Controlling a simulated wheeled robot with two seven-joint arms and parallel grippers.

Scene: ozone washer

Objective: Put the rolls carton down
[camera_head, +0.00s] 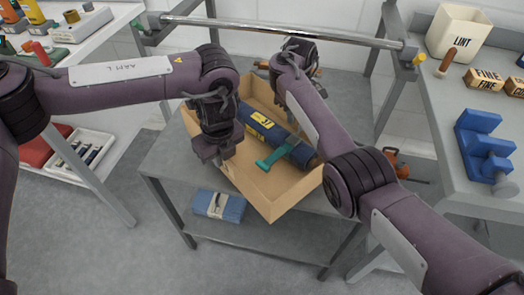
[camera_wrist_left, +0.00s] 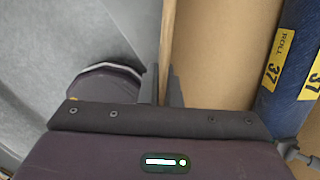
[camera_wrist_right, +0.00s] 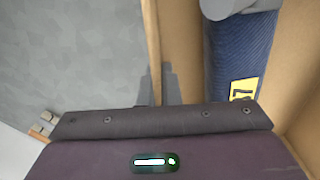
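The rolls carton (camera_head: 262,188) is an open cardboard box above the grey table in the middle of the head view. A dark blue roll (camera_head: 262,130) with yellow labels lies inside, with a teal tool (camera_head: 272,160) beside it. My left gripper (camera_head: 216,158) is shut on the carton's left wall, which runs between its fingers in the left wrist view (camera_wrist_left: 164,92). My right gripper (camera_wrist_right: 157,86) is shut on the opposite wall; its fingertips are hidden in the head view. The carton's underside is hidden, so I cannot tell whether it touches the table.
The grey table (camera_head: 165,172) has bare top to the carton's left. A blue package (camera_head: 219,206) lies on its lower shelf. A metal rail (camera_head: 290,30) runs behind. The right bench (camera_head: 440,115) holds a lint bin (camera_head: 457,35) and a blue fixture (camera_head: 482,145).

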